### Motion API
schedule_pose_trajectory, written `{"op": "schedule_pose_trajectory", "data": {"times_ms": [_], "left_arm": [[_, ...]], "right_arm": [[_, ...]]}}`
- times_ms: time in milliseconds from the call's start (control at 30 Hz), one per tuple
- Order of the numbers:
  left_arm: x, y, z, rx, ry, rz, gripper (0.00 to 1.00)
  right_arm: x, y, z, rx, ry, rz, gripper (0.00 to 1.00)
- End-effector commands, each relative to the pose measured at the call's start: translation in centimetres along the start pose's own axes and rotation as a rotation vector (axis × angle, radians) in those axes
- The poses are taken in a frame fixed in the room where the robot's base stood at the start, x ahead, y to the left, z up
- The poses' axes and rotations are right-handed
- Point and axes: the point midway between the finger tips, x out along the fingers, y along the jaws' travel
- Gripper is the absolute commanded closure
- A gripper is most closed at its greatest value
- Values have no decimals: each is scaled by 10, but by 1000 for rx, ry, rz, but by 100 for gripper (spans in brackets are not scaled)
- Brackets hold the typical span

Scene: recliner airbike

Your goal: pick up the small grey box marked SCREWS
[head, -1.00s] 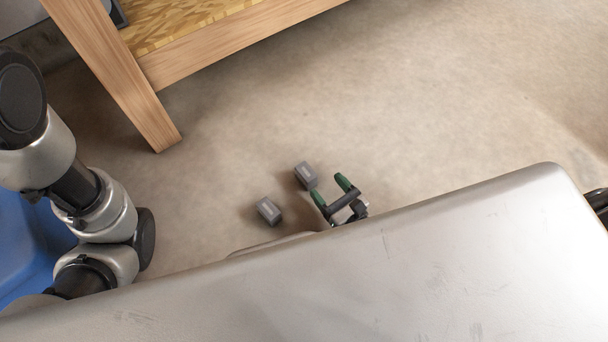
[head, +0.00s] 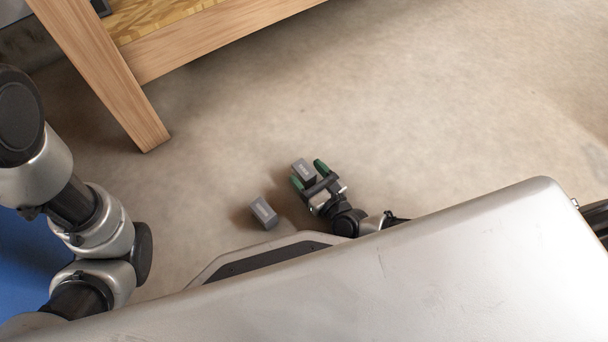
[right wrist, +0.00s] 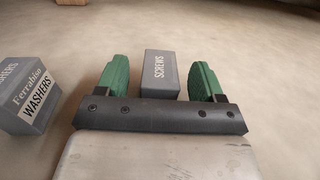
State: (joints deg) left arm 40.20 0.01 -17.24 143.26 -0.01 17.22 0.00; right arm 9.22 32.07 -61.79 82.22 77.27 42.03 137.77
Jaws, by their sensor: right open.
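The small grey SCREWS box (head: 304,171) lies on the concrete floor. In the right wrist view the SCREWS box (right wrist: 160,74) shows its label between my two green fingers. My right gripper (head: 308,174) is open, with a finger on each side of the box; it also shows in the right wrist view (right wrist: 158,80). Gaps show between the fingers and the box, and nothing is gripped. My left gripper is not in view; only part of my left arm shows at the left of the head view.
A second grey box (head: 264,213), marked WASHERS in the right wrist view (right wrist: 27,95), sits on the floor left of my right gripper. A wooden bench leg (head: 110,80) stands at upper left. Open floor lies to the right and beyond.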

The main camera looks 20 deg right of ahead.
Motion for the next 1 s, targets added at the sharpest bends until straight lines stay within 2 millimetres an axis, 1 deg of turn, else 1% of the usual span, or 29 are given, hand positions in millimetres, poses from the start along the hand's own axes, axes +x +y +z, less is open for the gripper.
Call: {"op": "schedule_pose_trajectory", "data": {"times_ms": [100,133,400,467,500,767,867,1000], "left_arm": [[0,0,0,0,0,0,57],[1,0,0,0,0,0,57],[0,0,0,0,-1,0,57],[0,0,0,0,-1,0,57],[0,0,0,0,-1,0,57],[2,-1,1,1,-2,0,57],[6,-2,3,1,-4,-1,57],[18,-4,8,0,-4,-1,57]], "right_arm": [[0,0,0,0,1,0,32],[0,0,0,0,1,0,35],[-1,0,0,0,1,0,76],[-1,0,0,0,1,0,86],[0,0,0,0,0,0,89],[-1,0,2,1,0,0,89],[-1,0,8,1,0,0,89],[-1,0,22,2,1,0,89]]}}
